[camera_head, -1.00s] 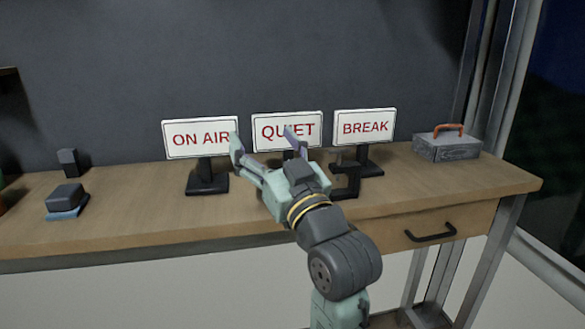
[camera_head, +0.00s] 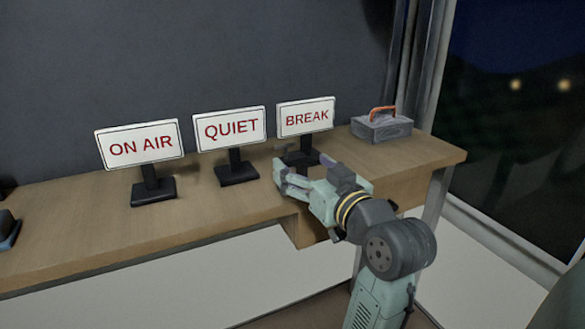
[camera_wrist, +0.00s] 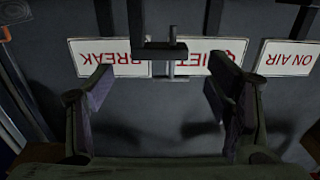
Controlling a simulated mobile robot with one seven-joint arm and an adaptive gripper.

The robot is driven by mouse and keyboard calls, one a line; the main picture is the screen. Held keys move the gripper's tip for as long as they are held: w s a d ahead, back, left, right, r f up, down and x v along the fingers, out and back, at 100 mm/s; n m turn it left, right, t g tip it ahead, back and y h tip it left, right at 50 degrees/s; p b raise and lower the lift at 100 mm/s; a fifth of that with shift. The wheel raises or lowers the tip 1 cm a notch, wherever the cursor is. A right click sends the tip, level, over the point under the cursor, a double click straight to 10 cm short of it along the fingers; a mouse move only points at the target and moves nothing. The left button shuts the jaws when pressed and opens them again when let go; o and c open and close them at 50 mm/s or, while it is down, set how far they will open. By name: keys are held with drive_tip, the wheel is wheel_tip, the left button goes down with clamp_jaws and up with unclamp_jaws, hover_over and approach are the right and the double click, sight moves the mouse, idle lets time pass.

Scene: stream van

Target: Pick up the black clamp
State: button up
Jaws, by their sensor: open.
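The black clamp (camera_wrist: 163,52) shows in the wrist view as a dark angular frame at the top middle, in front of the signs. It lies ahead of my gripper (camera_wrist: 160,82), roughly in line with the gap between the spread fingers, and nothing is held. In the head view my gripper (camera_head: 283,178) is over the front part of the bench, in front of the BREAK sign (camera_head: 305,118). There I cannot make out the clamp; my gripper and wrist seem to cover it.
The QUIET sign (camera_head: 229,130) and ON AIR sign (camera_head: 139,144) stand left of the BREAK sign on the wooden bench (camera_head: 85,213). A grey toolbox (camera_head: 381,129) with an orange handle is at the right end.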

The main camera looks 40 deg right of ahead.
sight(295, 160)
drive_tip(key=shift+f+p+x, duration=0.2)
drive_tip(key=shift+p+x, duration=0.75)
drive_tip(key=shift+x, duration=1.8)
drive_tip(key=shift+c, duration=0.5)
drive_tip(key=c, duration=1.4)
drive_tip(key=shift+r, duration=0.1)
